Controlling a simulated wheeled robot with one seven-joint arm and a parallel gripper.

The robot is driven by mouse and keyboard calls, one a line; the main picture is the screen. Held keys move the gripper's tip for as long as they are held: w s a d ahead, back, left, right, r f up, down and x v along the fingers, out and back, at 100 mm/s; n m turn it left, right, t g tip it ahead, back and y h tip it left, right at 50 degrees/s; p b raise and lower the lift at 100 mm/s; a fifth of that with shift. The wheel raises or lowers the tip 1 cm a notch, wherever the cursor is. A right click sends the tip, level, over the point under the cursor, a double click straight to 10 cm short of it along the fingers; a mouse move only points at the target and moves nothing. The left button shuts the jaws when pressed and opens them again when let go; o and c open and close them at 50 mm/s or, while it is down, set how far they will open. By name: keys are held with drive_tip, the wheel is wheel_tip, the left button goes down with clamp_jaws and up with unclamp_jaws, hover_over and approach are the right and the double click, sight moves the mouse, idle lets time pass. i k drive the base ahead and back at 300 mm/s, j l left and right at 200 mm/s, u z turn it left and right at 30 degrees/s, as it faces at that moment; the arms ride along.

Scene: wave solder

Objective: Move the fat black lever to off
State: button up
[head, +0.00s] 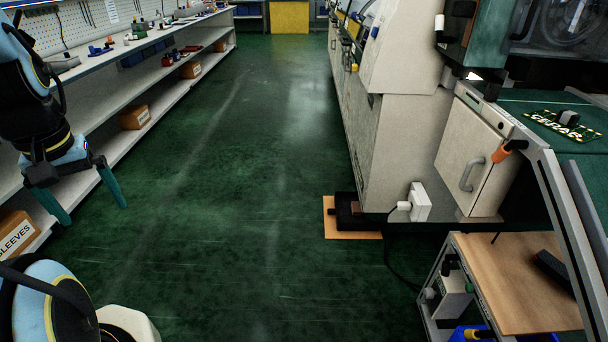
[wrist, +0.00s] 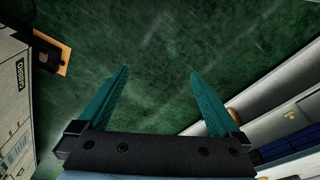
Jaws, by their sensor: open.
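I cannot pick out the fat black lever for certain in either view. On the beige machine (head: 405,150) at the right of the head view, a small orange-and-black lever-like part (head: 507,150) sticks out near the top of a door with a grey handle (head: 472,174). My gripper (head: 92,211) is at the left of the head view, beside the shelves and far across the aisle from the machine. It also shows in the wrist view (wrist: 160,78), with its two teal fingers apart and nothing between them, over the green floor.
Long shelves (head: 140,95) with boxes and tools line the left side. The green floor (head: 220,200) between is clear. A wooden-topped cart (head: 520,285) stands at the lower right. A small board with a black box (head: 352,236) lies by the machine's foot.

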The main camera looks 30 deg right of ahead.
sight(446, 269)
drive_tip(key=z, duration=1.1)
drive_tip(key=k+j+z, duration=0.1)
drive_tip(key=z, duration=0.3)
drive_tip(key=k+j+z, duration=0.2)
drive_tip(key=z, duration=0.2)
drive_tip(key=k+j+z, duration=0.15)
drive_tip(key=z, duration=0.25)
drive_tip(key=k+z, duration=0.2)
drive_tip(key=z, duration=0.2)
drive_tip(key=k+j, duration=0.1)
drive_tip(key=k, duration=0.2)
drive_tip(key=u, duration=1.25)
drive_tip(key=i+l+u, duration=0.2)
drive_tip(key=i, duration=0.3)
drive_tip(key=i+l+u, duration=0.2)
drive_tip(key=i+l, duration=0.15)
drive_tip(key=i, duration=0.15)
